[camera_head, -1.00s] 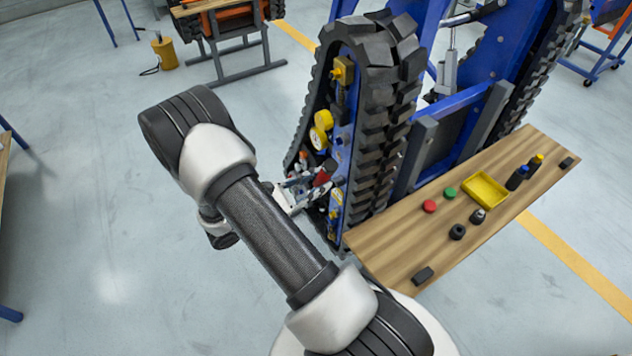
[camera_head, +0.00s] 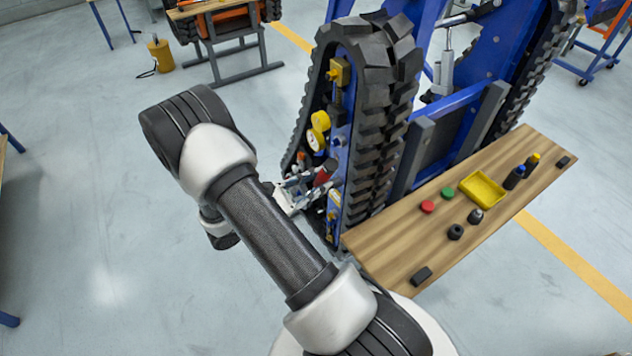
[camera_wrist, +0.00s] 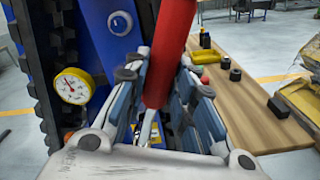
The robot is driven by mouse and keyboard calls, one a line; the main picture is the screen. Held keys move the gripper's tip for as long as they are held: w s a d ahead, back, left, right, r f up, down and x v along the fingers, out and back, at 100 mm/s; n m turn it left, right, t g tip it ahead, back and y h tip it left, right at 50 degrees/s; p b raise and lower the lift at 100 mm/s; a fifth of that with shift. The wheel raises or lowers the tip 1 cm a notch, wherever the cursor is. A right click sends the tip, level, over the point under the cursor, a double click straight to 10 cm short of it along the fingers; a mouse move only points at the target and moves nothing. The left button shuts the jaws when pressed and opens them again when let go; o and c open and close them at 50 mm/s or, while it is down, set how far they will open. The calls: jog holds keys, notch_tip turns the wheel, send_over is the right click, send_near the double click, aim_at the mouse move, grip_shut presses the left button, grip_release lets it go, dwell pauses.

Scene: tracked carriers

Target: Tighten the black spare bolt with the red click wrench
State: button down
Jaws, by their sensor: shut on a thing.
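The red click wrench (camera_wrist: 172,45) stands between my gripper's fingers in the wrist view, its red handle rising to the top edge. It also shows as a small red piece in the head view (camera_head: 323,177). My gripper (camera_wrist: 163,85) is shut on it, beside the blue side panel (camera_wrist: 103,40) of the tracked carrier. In the head view my gripper (camera_head: 298,190) is at the lower side of the panel. A round grey bolt head (camera_wrist: 120,23) sits on the panel. I cannot tell which piece is the black spare bolt; the wrench's working end is hidden.
A yellow-rimmed gauge (camera_wrist: 74,86) is left of my gripper. The black track (camera_head: 378,120) borders the panel. A wooden board (camera_head: 400,245) holds a yellow tray (camera_head: 483,189), red (camera_head: 428,206) and green (camera_head: 448,193) caps, and dark parts.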

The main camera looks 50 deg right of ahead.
jog(key=shift+x, duration=1.2)
dwell(2.2)
jog(key=shift+b, duration=0.3)
jog(key=c, duration=2)
grip_release()
grip_shut()
